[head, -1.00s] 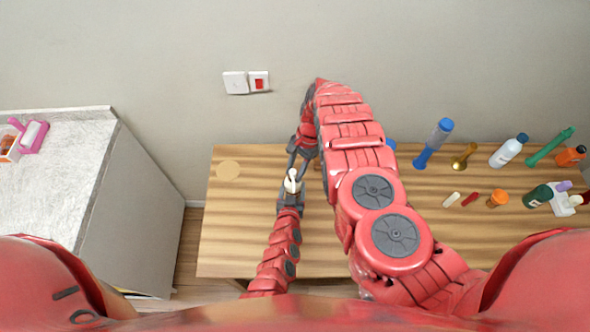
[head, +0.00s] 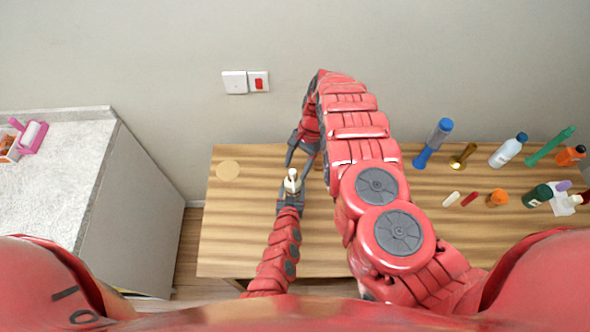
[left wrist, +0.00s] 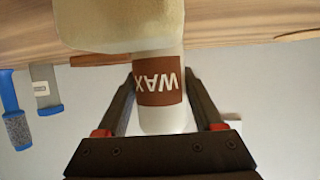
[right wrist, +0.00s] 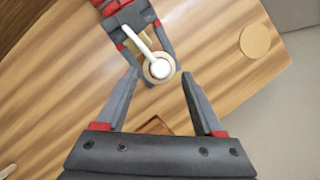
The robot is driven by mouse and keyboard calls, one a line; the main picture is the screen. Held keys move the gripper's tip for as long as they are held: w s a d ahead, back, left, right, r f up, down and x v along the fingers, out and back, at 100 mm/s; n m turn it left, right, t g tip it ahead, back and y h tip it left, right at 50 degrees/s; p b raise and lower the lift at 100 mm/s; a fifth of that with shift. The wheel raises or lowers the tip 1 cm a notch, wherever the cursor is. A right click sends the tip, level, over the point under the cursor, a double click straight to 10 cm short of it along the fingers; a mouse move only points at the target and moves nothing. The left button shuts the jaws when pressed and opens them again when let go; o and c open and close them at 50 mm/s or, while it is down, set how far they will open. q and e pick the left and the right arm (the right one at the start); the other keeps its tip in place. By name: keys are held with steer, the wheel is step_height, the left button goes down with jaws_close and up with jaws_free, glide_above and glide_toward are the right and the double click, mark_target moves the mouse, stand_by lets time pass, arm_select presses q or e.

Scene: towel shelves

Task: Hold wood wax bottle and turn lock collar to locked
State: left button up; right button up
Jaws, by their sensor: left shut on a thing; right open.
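The wood wax bottle (left wrist: 160,118) is white with a brown label reading WAX, upside down in the left wrist view. My left gripper (head: 291,190) is shut on it and holds it over the table. In the right wrist view, the bottle's white top (right wrist: 159,69) has a long white spout pointing up and left. A pale tan ring, seemingly the lock collar (right wrist: 147,76), surrounds the top. My right gripper (right wrist: 159,76) is open, its fingertips on either side of the top with gaps. In the head view, the right gripper (head: 300,163) is just beyond the bottle.
A wall lies behind.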

steer(key=v, duration=0.9)
steer(key=shift+r, duration=0.35)
steer(key=shift+d, duration=0.1)
arm_select(q)
steer(key=o, duration=1.6)
steer(key=shift+s, duration=0.1)
